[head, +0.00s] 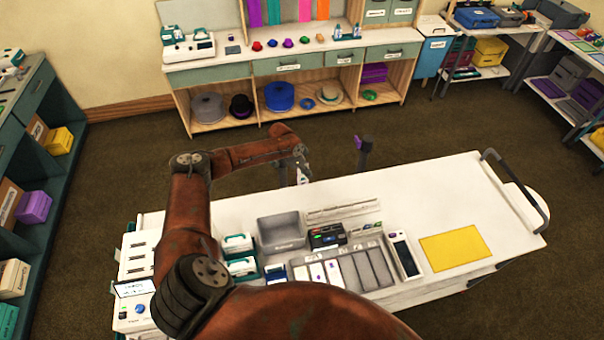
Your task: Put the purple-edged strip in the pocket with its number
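My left gripper (300,174) hangs over the far edge of the white cart top (470,195). Its fingers are small and dark here, with a pale patch between them, and I cannot tell whether they are open or hold something. A grey tray with long pockets (362,270) lies at the cart's near side. White strips (325,272) with small dark marks lie in its left pockets; the pockets to the right look empty. I cannot make out a purple edge or any numbers.
A grey bin (281,231), a dark device (327,236) and a white handheld device (405,255) surround the tray. A yellow mat (451,248) lies to the right. The cart's right end is clear.

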